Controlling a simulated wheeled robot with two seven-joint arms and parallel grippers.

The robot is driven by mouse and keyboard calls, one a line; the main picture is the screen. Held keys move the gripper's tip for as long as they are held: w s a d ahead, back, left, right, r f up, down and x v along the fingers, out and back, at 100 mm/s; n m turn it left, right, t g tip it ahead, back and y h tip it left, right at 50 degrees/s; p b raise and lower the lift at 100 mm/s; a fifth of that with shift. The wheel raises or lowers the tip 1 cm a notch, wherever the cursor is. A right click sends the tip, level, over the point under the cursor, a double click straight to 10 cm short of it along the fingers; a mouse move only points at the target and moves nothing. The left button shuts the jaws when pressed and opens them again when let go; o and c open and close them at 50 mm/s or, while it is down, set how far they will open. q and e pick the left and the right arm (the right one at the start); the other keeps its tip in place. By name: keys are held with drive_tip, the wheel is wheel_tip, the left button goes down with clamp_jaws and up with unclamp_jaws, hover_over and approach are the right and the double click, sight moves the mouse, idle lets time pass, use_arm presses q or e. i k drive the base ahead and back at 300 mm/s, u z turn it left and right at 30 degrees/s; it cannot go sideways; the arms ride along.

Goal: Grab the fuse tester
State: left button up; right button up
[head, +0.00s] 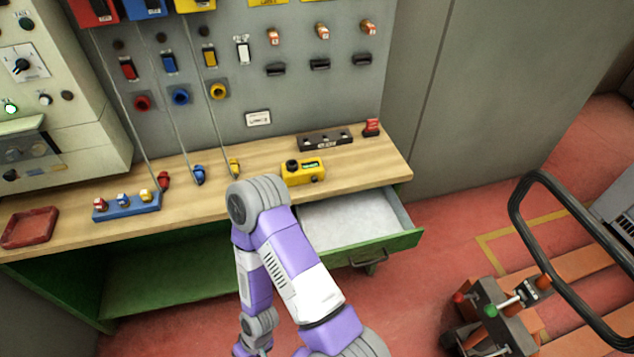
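A small yellow device with a black knob and a small green display, which looks like the fuse tester (303,172), sits on the wooden bench top (225,205) right of the middle. One of my purple and white arms rises from the bottom edge, bends at a grey joint in front of the bench, and folds back down. The arm's far end runs down to the bottom edge, and no fingertips show. My other arm does not show. Neither gripper is in view.
An open drawer (413,239) sticks out below the bench's right part. A blue rack (127,208) with coloured plugs and a red tray (30,228) lie on the left. A black fuse strip (325,140) lies behind the tester. A pallet truck (500,310) stands at right.

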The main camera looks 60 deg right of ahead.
sight(295, 172)
drive_tip(key=k, duration=0.25)
drive_tip(key=z, duration=0.85)
